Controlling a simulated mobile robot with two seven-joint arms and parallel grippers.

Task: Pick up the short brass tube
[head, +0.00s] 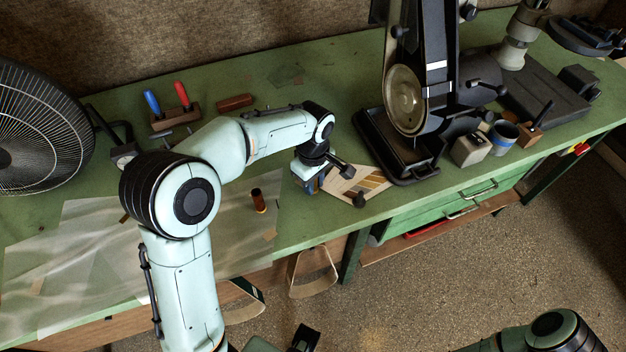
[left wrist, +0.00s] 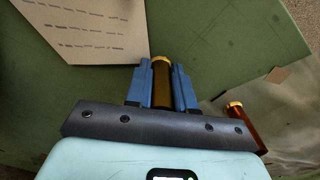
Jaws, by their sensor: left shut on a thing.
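My left gripper (head: 312,186) is low over the bench near its front edge, beside a patterned board. In the left wrist view its blue fingers (left wrist: 160,84) are shut on the short brass tube (left wrist: 161,88), a golden-brown cylinder with a bright yellow rim. The tube lies lengthwise between the fingers; its lower part is hidden by the gripper body. In the head view I cannot make it out behind the gripper.
The patterned board (head: 357,184) lies to the right, before a black machine (head: 425,95). A fan (head: 38,130) and translucent sheet (head: 75,250) are left.

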